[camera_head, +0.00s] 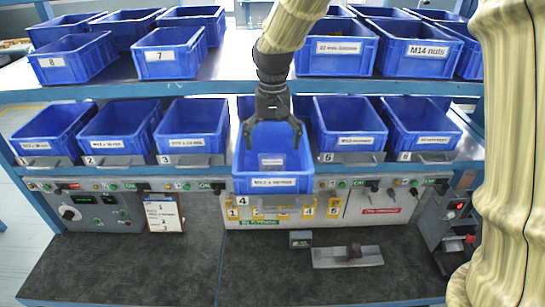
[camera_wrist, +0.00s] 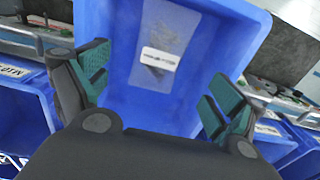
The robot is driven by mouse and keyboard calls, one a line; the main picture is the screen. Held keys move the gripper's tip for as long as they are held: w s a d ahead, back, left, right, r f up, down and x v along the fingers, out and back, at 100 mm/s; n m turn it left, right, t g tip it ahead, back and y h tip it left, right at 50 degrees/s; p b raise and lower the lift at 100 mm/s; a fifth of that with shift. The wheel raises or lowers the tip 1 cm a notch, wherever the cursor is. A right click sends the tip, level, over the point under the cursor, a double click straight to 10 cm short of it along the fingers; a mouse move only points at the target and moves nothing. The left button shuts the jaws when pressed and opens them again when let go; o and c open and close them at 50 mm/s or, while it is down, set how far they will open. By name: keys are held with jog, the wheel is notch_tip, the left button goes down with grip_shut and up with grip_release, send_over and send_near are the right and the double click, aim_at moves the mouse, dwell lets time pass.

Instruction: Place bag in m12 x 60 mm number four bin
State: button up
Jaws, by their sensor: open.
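The number four bin (camera_head: 272,183) is blue, sits in the middle of the lower shelf row and juts forward of its neighbours, with a "4" tag below its front. A clear bag with a white label (camera_head: 271,160) lies inside it, and the bag also shows in the wrist view (camera_wrist: 161,58) against the blue bin inside (camera_wrist: 195,95). My gripper (camera_head: 272,140) points down over the bin with its fingers spread. In the wrist view the two green-padded fingers (camera_wrist: 155,88) are wide apart with nothing held between them.
Blue bins 1 (camera_head: 50,135), 2, 3 (camera_head: 193,130), 5 (camera_head: 348,128) and 6 stand on either side. An upper shelf (camera_head: 115,85) with more bins is above. Below are a control panel (camera_head: 385,205) and a dark bench top (camera_head: 130,265) with a metal plate (camera_head: 335,258).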

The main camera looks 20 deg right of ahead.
aim_at(272, 162)
jog(key=shift+r+b, duration=0.35)
jog(key=shift+r, duration=1.2)
jog(key=shift+c, duration=0.2)
